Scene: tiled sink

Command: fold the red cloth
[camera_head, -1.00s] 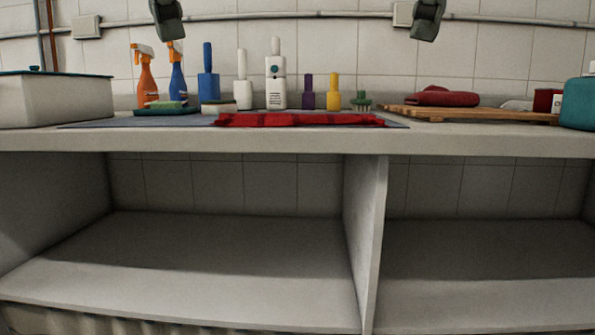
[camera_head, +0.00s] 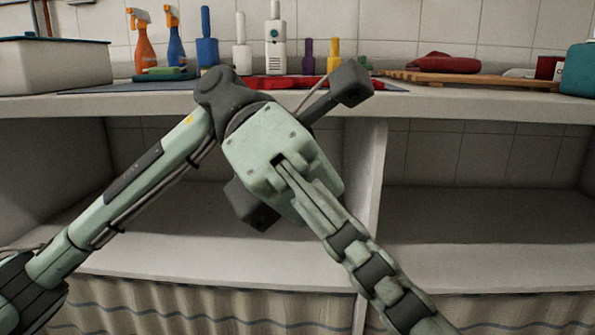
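The red cloth (camera_head: 287,82) lies flat on the counter, seen nearly edge-on. My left gripper (camera_head: 395,295) is low in the middle of the view, in front of the counter and pointing down to the right, apart from the cloth. Its fingers show as one jointed, pale green and dark row, so I cannot tell whether it is open. My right gripper is not in view.
Spray bottles (camera_head: 144,45) and other bottles stand behind the cloth. A white bin (camera_head: 50,68) is at left. A wooden board (camera_head: 465,80) with a folded dark red cloth (camera_head: 448,63) is at right. The counter's front edge (camera_head: 480,103) lies behind my arm.

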